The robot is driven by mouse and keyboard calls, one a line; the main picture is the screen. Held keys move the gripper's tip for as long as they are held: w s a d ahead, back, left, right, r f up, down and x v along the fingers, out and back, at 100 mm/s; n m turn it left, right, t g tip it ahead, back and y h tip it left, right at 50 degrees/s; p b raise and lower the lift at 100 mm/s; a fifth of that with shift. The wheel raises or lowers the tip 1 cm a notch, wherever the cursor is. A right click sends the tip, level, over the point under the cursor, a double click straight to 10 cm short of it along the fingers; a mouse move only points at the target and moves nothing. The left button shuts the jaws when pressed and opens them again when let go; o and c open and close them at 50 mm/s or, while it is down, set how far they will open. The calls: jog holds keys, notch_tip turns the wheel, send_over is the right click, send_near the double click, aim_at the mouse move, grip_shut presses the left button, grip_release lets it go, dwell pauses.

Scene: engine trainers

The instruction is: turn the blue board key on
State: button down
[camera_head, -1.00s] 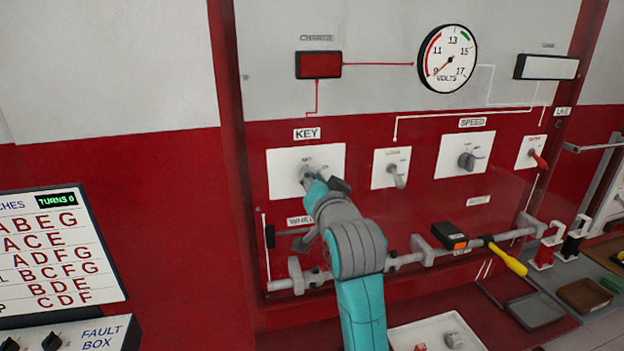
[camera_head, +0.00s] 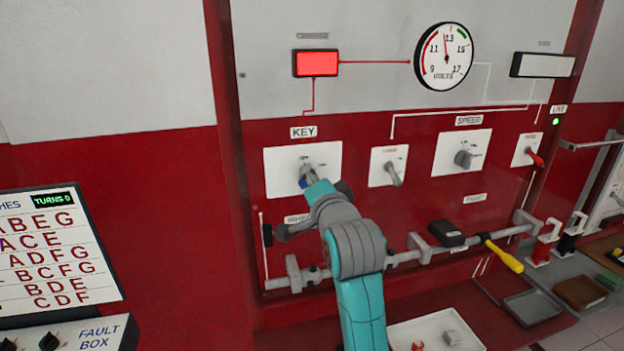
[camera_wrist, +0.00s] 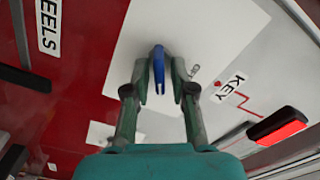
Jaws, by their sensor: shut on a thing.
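The blue key (camera_wrist: 158,70) sits in the white KEY plate (camera_head: 330,160) on the red board. My gripper (camera_wrist: 160,88) is shut on the blue key, with one finger on each side of it in the wrist view. In the head view my gripper (camera_head: 307,178) is at the plate and mostly covers the key. The charge lamp (camera_head: 316,63) is lit bright red. The volts gauge (camera_head: 444,56) has its needle near the top, around 12 to 13. A small green LIVE light (camera_head: 556,121) is lit at the right.
The LOAD switch (camera_head: 394,174), the SPEED knob (camera_head: 463,158) and a red switch (camera_head: 535,157) are to the right of the key. Below runs a grey rail (camera_head: 405,257) with a black box (camera_head: 446,233) and a yellow-handled tool (camera_head: 504,256). The fault box (camera_head: 85,335) stands at lower left.

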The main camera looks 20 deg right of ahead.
jog(key=c, duration=1.3)
grip_release()
jog(key=shift+o, duration=0.2)
jog(key=s, duration=1.2)
